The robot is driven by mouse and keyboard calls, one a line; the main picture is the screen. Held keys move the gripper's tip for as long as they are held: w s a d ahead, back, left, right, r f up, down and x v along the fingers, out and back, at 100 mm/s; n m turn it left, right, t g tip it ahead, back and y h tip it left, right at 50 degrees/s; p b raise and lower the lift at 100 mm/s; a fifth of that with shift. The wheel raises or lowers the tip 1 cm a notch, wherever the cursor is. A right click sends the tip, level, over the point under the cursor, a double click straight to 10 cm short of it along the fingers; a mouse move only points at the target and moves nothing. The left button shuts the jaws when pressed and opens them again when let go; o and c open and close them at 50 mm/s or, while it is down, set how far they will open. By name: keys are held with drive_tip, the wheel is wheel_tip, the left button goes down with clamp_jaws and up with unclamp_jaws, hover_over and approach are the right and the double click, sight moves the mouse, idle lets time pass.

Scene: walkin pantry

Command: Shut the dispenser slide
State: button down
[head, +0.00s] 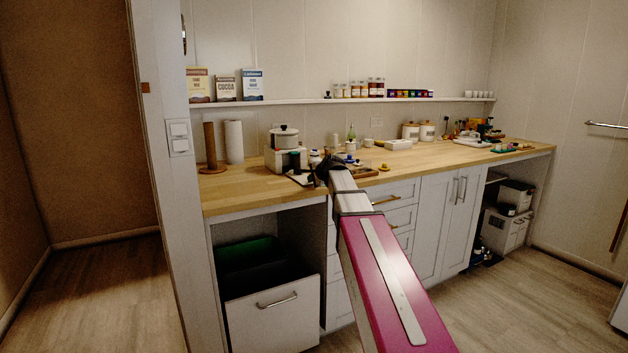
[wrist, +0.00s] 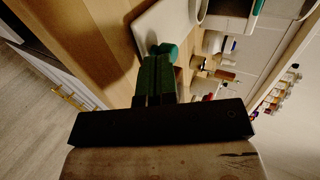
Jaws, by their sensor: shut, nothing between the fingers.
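A white countertop appliance with a dark green front (head: 290,160) and a round lid stands at the left part of the counter; it looks like the dispenser. Part of a white body with a green strip (wrist: 258,7) shows at the top right of the wrist view. I cannot make out the slide for certain. My gripper (wrist: 157,58) is shut and empty, its dark fingers pointing at a small round teal-green piece (wrist: 168,51) close to the tips; touching or not, I cannot tell. In the head view my gripper (head: 323,168) is right of the appliance, over the counter's front part.
A pale flat board (wrist: 160,28) lies on the wooden counter (head: 232,187) by the appliance. A paper towel roll (head: 234,142) and a brown holder (head: 210,146) stand left of it. Small bottles and jars crowd the counter behind my gripper. An open bin drawer (head: 275,315) juts out below.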

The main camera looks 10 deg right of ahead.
sight(302, 177)
drive_tip(key=w+a, duration=0.1)
drive_tip(key=w, duration=0.2)
drive_tip(key=w+a, duration=0.1)
drive_tip(key=w, duration=0.3)
drive_tip(key=w+a, duration=0.1)
drive_tip(key=w, duration=0.2)
drive_tip(key=shift+w+a, duration=0.2)
drive_tip(key=shift+w, duration=0.1)
